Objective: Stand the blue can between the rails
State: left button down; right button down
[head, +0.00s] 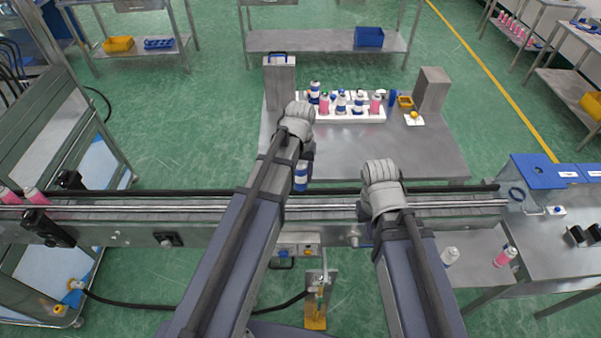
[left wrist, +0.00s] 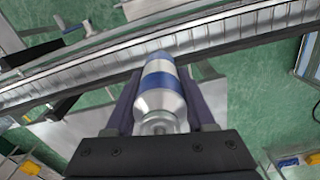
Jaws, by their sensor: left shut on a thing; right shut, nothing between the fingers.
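The blue can (head: 301,176), silver with a blue band, is held in my left gripper (head: 304,158) over the back edge of the conveyor. In the left wrist view the can (left wrist: 161,93) lies between the two fingers, which touch its sides, with its silver domed end towards the camera. The rails (head: 230,207) run left to right along the conveyor belt; the can appears above them and not between them. My right gripper (head: 365,236) is shut and empty at the conveyor's front side, its fingers mostly hidden by my arm.
Behind the conveyor a grey table (head: 420,150) bears a white rack (head: 345,115) of pink and blue cans. Pink cans (head: 35,195) stand at the conveyor's far left. The belt between them and my left arm is clear. A bench (head: 570,215) stands at the right end.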

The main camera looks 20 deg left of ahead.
aim_at(300, 185)
pick_arm(q)
jog(key=shift+f+b, duration=5.75)
jog(key=shift+f, duration=0.3)
jog(key=shift+f+b, duration=0.5)
jog(key=shift+c, duration=0.9)
grip_release()
jog(key=shift+r, duration=0.1)
notch_tip(300, 185, up, 8)
jog(key=p, duration=0.8)
jog(key=shift+f, duration=0.2)
